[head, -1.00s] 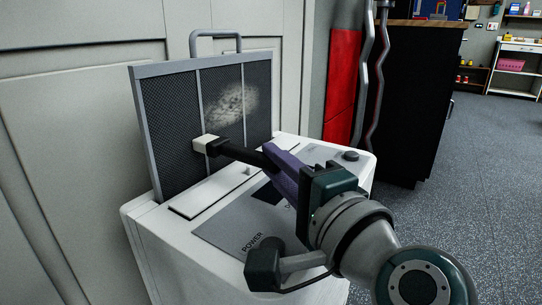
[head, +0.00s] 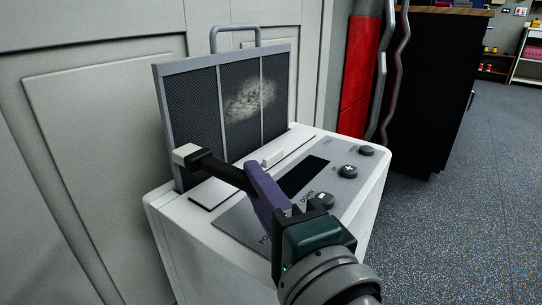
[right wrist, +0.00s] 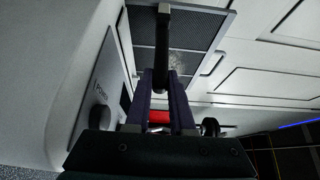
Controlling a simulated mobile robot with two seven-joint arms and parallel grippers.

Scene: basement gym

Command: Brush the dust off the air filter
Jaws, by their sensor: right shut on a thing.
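The air filter (head: 195,110) stands upright in the top of a white machine, with a grey frame, dark mesh and a handle. A pale dust patch (head: 250,100) lies on its middle and right panels; it also shows in the right wrist view (right wrist: 177,63). My right gripper (head: 256,172) is shut on the black handle of a brush (head: 222,171). The brush's pale head (head: 186,154) is by the filter's lower left, below and left of the dust. I cannot tell whether it touches the mesh. My left gripper is not in view.
The white machine (head: 170,225) has a control panel with knobs (head: 348,171) under my right arm. A panelled wall (head: 90,120) stands close on the left. A red panel, pipes and a black cabinet (head: 430,90) stand behind right. Floor on the right is clear.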

